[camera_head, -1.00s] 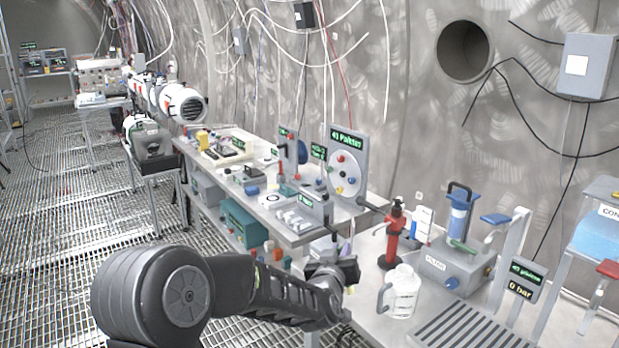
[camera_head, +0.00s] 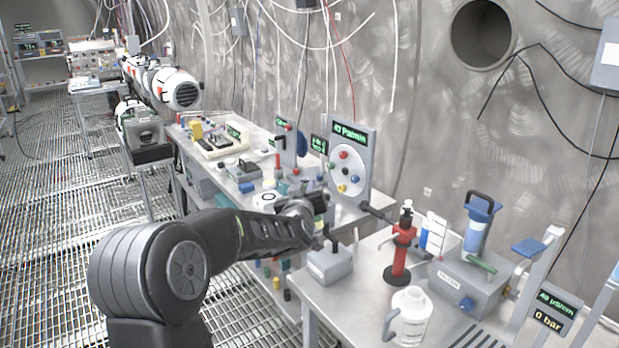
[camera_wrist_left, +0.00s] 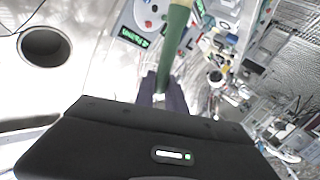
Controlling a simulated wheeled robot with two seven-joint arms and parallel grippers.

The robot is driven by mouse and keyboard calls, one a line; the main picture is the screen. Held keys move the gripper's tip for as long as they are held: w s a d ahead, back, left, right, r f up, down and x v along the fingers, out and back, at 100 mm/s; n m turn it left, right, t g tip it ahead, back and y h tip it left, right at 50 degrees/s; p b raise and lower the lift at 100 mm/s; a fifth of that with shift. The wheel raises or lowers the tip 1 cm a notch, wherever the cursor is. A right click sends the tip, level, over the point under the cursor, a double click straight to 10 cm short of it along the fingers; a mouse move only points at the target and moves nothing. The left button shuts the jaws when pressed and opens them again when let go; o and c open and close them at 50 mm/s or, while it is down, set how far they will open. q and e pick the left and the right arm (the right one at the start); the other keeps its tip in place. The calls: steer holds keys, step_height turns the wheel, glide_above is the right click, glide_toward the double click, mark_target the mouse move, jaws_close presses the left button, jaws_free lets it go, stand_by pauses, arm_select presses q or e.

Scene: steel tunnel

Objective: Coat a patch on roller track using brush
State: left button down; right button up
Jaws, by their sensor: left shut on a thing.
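My left gripper (camera_head: 318,203) is above the gap between the middle and near benches, in front of the dial panel. It is shut on a green rod (camera_wrist_left: 174,45), which looks like the brush's handle. In the left wrist view the rod rises from between the dark fingers (camera_wrist_left: 162,95); its far end is out of frame and no bristles show. A slatted grey surface (camera_head: 478,338), possibly the roller track, is cut off at the bottom of the head view. No coated patch can be made out. My right gripper is not in view.
The near bench holds a grey box (camera_head: 330,262), a red stand (camera_head: 401,248), a white jug (camera_head: 408,318) and a grey unit with a blue cylinder (camera_head: 476,228). The dial panel (camera_head: 348,165) stands on the crowded middle bench. Open grated floor (camera_head: 50,230) lies left.

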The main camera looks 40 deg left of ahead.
arm_select(q)
steer(key=shift+w+a+f, duration=0.1)
steer(key=shift+w+a, duration=0.05)
steer(key=shift+w, duration=0.15)
steer(key=shift+s+d+r, duration=0.2)
steer(key=shift+s+r, duration=0.1)
steer(key=shift+s, duration=0.1)
steer(key=shift+w+a+f, duration=0.1)
steer(key=shift+w+f, duration=0.05)
steer(key=shift+f, duration=0.3)
step_height(320, 180, down, 4)
steer(key=b, duration=0.3)
steer(key=shift+f+b, duration=0.15)
steer(key=shift+b, duration=0.15)
